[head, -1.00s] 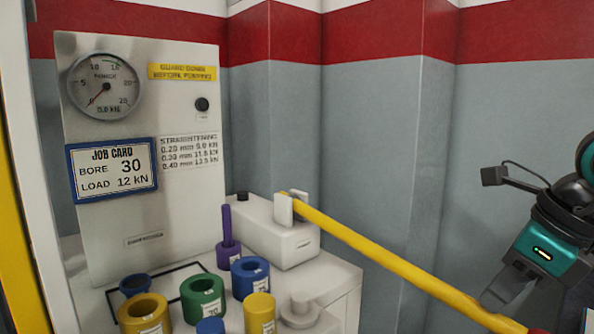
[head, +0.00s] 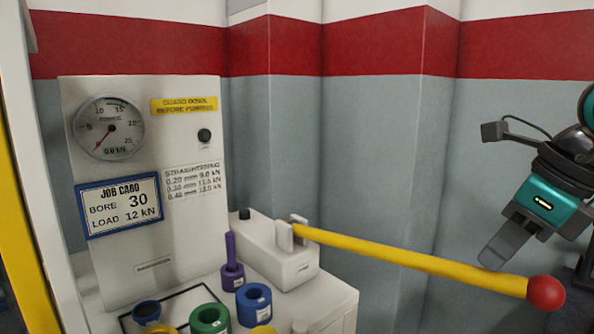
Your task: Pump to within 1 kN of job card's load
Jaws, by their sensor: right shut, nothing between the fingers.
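The force gauge (head: 108,122) on the panel at the left reads 0.0 kN in its digital window. The job card (head: 118,204) below it says bore 30 and load 12 kN. The pump (head: 278,262) is a pale block with a long yellow lever (head: 420,262), which slopes gently down to the right to a red ball knob (head: 546,293). My right gripper (head: 492,258) is shut and empty, its fingertips at the upper side of the lever, left of the knob. I cannot tell whether they touch it. My left gripper is out of view.
A purple peg piece (head: 231,262), a blue ring (head: 253,303), a green ring (head: 210,319) and other rings stand on the bench before the panel. A black knob (head: 204,136) sits on the panel.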

